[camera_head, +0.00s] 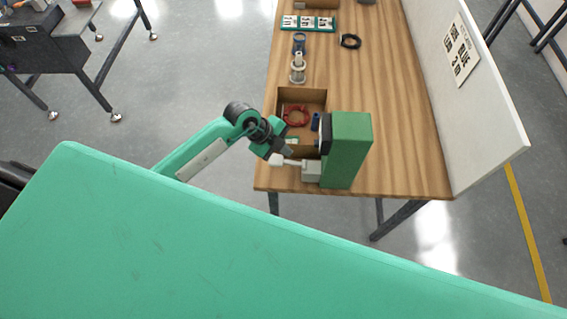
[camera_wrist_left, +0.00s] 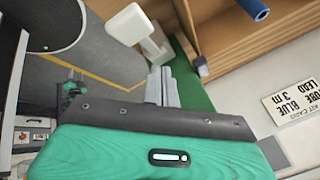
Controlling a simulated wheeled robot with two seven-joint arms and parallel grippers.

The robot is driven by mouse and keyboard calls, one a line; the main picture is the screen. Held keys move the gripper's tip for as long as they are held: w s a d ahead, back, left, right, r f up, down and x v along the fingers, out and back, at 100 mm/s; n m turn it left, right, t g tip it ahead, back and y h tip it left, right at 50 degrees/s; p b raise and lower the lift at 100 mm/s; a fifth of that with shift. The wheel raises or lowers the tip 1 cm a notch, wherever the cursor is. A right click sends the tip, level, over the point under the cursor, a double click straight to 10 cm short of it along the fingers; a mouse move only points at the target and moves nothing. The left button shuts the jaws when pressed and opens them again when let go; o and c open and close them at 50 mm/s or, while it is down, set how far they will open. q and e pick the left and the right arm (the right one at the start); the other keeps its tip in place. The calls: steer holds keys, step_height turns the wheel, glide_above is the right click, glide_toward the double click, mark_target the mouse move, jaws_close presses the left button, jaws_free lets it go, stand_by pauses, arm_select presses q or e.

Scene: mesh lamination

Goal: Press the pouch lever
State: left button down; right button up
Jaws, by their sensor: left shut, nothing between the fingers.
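The pouch machine is a green upright box (camera_head: 347,150) at the near edge of the wooden table. A white lever (camera_head: 278,160) sticks out to its left from a pale block (camera_head: 311,171) at its base. In the left wrist view the lever's white knob (camera_wrist_left: 128,24) and stem show beyond the fingers. My left gripper (camera_head: 287,154) is shut and empty, right by the lever, and its grey fingers also show in the wrist view (camera_wrist_left: 163,86). I cannot tell whether the fingers touch the lever. My right gripper is not in view.
Behind the lever stands an open wooden box (camera_head: 316,97) with a red ring (camera_head: 295,115) and a blue piece (camera_head: 315,122). Farther back are a clear-and-white cylinder (camera_head: 298,68), a black ring (camera_head: 350,41) and a green tray (camera_head: 308,23). A white sign board (camera_head: 480,105) bounds the right side.

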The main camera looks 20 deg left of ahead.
mark_target(287, 162)
arm_select(q)
steer(key=shift+s+a+f+b, duration=0.1)
steer(key=shift+a+f+b, duration=0.05)
steer(key=shift+f, duration=0.4)
steer(key=shift+a+f+b, duration=0.1)
steer(key=shift+f+b, duration=0.05)
steer(key=shift+f, duration=0.35)
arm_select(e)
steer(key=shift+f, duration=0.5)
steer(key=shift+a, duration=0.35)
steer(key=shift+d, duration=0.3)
arm_select(q)
steer(key=shift+a+f, duration=0.1)
steer(key=shift+f, duration=0.3)
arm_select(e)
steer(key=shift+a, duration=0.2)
